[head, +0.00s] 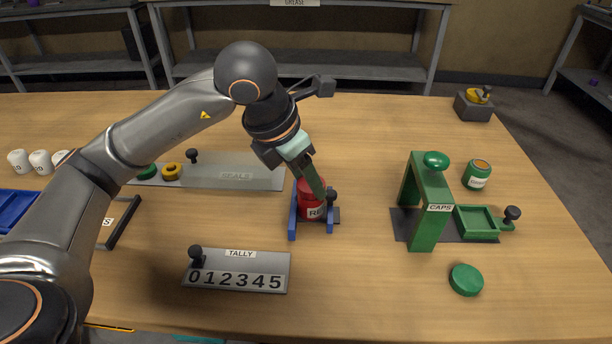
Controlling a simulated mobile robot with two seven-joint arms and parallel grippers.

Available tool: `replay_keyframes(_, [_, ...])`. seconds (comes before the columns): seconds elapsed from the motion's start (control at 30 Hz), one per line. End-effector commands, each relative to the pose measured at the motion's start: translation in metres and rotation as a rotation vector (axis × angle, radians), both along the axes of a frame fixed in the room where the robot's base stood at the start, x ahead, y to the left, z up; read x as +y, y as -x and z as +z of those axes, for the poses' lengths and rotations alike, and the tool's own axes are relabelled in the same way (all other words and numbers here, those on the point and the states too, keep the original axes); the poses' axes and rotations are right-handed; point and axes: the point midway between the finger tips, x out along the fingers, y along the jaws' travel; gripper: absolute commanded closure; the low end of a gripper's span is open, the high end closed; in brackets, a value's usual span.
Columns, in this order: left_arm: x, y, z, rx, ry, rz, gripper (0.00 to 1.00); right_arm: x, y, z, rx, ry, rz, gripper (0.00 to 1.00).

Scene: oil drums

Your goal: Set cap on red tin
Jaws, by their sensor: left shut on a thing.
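The red tin (309,211) stands upright in a blue holder (293,222) near the middle of the table. My left gripper (322,190) reaches down at a slant and is shut at the tin's upper part. A round green cap (466,280) lies flat on the table at the front right. The green caps stand (424,222) is to the right of the tin. My right gripper is not in view.
A tally board (238,270) lies in front. A seals plate (235,176) lies to the left. A green tin (477,176) stands behind the caps stand's tray (476,221). White pots (40,161) are at far left.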

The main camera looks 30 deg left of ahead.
Motion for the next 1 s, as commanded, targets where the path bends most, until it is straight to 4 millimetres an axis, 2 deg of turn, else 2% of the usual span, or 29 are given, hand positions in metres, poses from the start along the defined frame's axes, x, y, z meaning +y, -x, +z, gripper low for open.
replay_keyframes(0.8, [-0.0002, 0.0002, -0.0013, 0.001, 0.0, 0.0, 0.95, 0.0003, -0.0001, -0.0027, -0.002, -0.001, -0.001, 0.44])
replay_keyframes(0.83, [-0.0002, 0.0002, -0.0014, 0.001, 0.0, 0.0, 0.43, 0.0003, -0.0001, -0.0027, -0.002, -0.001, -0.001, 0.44])
replay_keyframes(1.0, [-0.0002, 0.0003, -0.0015, 0.001, 0.0, 0.0, 0.24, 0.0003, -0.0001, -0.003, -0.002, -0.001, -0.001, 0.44])
